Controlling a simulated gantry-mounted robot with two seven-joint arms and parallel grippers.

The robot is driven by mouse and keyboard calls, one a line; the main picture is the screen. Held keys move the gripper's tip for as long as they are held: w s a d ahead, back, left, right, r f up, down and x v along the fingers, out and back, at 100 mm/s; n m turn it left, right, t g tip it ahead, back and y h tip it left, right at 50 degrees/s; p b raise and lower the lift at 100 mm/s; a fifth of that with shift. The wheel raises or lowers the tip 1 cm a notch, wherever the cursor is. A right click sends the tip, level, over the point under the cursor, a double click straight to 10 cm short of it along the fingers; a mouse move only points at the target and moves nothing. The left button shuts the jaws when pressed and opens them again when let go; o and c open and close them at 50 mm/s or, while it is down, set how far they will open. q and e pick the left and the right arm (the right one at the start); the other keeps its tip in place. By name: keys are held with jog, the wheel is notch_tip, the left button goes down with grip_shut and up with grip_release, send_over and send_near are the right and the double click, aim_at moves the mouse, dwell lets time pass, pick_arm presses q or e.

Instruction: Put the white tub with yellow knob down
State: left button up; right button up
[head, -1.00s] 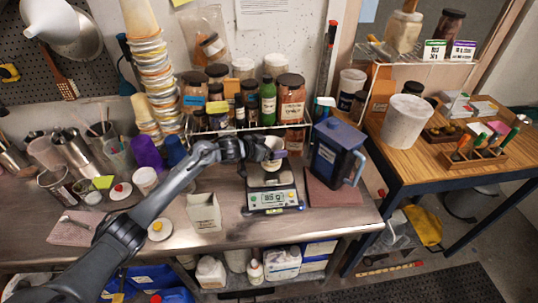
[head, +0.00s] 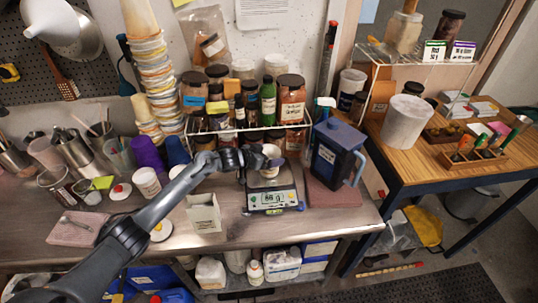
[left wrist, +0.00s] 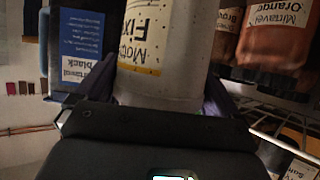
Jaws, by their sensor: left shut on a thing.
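My left gripper (head: 264,158) is shut on a small white tub (head: 270,172) over the digital scale (head: 271,200). The tub is upright, right at the scale's pan; I cannot tell whether its base touches. In the left wrist view the tub (left wrist: 160,85) fills the middle between the fingers, with a white label and yellow band. No yellow knob shows on the held tub. A white lid with a yellow knob (head: 160,230) lies on the bench at the front left. My right gripper is not in view.
A blue lidded jug (head: 337,153) stands just right of the scale. An open cream carton (head: 203,212) stands to the left. A wire rack (head: 225,133) with several jars is behind. A stack of tubs (head: 152,75) and cups crowd the back left.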

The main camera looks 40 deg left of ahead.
pick_arm(q)
jog(key=o, duration=0.7)
jog(key=shift+f, duration=0.1)
jog(key=shift+o, duration=0.2)
jog(key=shift+r, duration=0.2)
jog(key=p+v, duration=0.1)
jog(key=v, duration=1.1)
